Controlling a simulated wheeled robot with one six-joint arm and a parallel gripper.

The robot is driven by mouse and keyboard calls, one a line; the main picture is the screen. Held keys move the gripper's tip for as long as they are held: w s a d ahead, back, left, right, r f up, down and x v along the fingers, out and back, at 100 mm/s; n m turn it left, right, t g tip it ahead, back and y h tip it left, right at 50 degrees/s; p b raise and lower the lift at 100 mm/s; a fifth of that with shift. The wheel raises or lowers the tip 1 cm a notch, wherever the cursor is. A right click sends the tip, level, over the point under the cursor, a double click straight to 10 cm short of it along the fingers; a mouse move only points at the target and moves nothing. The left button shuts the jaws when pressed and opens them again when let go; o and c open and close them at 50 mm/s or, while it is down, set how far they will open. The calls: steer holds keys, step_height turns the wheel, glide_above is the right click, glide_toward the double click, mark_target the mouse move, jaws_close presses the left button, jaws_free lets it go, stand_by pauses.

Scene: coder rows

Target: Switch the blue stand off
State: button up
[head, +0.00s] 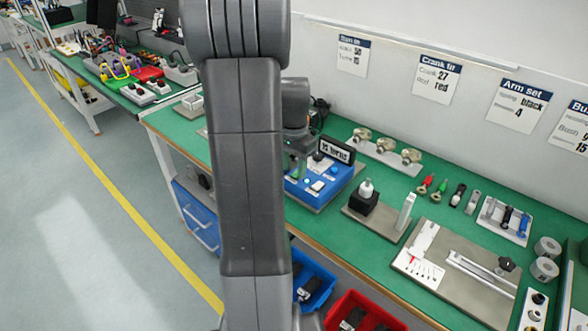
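The blue stand (330,187) sits on the green bench top just right of my arm's upright link, which hides its left part. It has a dark display (337,151) with white characters standing at its back, and light buttons and a small lit spot on its top. My gripper (298,164) is low over the left part of the stand, under my grey wrist. The fingers are small and dark there, and I cannot tell whether they touch the stand or whether they are open.
Right of the stand are a black block with a white-topped part (365,195) and an upright white piece (405,211). A rail with several round metal fittings (387,151) lies behind. Blue (312,285) and red (362,312) bins sit below the bench edge.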

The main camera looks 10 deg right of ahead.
steer(key=shift+f, duration=0.6)
jaws_close()
steer(key=p, duration=0.2)
steer(key=shift+d+r+g+y+p, duration=0.15)
steer(key=shift+r+g+y+p, duration=0.15)
steer(key=shift+r+y, duration=0.1)
steer(key=shift+w+d+g+y+p, duration=0.15)
steer(key=shift+g+y+p, duration=0.2)
steer(key=shift+p, duration=0.6)
steer(key=shift+w+f+g+y+p, duration=0.15)
steer(key=shift+g+y+p, duration=0.1)
steer(key=shift+y+p, duration=0.25)
steer(key=shift+f, duration=0.1)
